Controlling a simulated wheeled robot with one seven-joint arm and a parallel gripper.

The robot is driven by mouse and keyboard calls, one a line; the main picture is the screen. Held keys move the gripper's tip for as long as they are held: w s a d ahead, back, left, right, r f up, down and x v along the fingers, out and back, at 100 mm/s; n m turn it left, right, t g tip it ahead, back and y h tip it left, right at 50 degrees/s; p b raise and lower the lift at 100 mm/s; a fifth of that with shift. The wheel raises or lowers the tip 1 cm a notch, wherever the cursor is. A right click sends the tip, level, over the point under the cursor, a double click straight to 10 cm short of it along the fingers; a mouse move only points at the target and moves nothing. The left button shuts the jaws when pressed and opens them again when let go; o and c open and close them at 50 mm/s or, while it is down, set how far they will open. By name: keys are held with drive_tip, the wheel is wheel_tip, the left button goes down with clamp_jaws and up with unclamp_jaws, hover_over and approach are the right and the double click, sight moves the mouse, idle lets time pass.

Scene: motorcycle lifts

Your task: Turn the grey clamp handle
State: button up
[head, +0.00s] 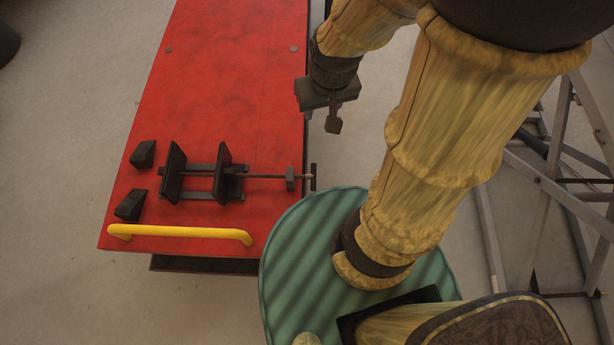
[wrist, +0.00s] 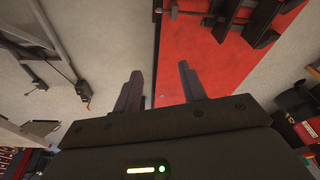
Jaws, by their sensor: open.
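The clamp handle (head: 313,177) is a short dark grey bar at the right end of a thin screw rod, just past the right edge of the red lift table (head: 225,90). The rod runs left to the dark clamp jaws (head: 222,172). In the wrist view the handle (wrist: 174,10) shows at the top, by the table's edge. My gripper (head: 334,118) is up the picture from the handle and slightly right, apart from it. In the wrist view its two fingers (wrist: 162,85) stand apart with nothing between them.
A yellow bar (head: 180,233) runs along the table's lower end, with two dark blocks (head: 143,154) left of the clamp. A grey metal frame (head: 545,190) stands at the right. Bare floor (head: 50,150) lies left of the table.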

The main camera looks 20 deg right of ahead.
drive_tip(key=w+d+f+m+g+y+b, duration=0.1)
drive_tip(key=d+f+g+y+b, duration=0.25)
drive_tip(key=f+b, duration=0.8)
drive_tip(key=d+f+m+g+y+b, duration=0.1)
drive_tip(key=d+f+g+y+b, duration=0.25)
drive_tip(key=f, duration=1.45)
drive_tip(key=m+t+y+b, duration=0.4)
drive_tip(key=t+y+b, duration=0.6)
drive_tip(key=b, duration=0.4)
approach(311, 177)
drive_tip(key=f+v, duration=0.1)
drive_tip(key=v, duration=0.5)
drive_tip(key=shift+w+d+f, duration=0.1)
drive_tip(key=shift+w+d, duration=0.05)
drive_tip(key=shift+d, duration=0.05)
drive_tip(key=shift+a, duration=0.1)
drive_tip(key=b+x, duration=0.1)
drive_tip(key=x, duration=1.6)
drive_tip(key=shift+w+a, duration=0.1)
drive_tip(key=shift+a, duration=0.1)
drive_tip(key=shift+c, duration=0.4)
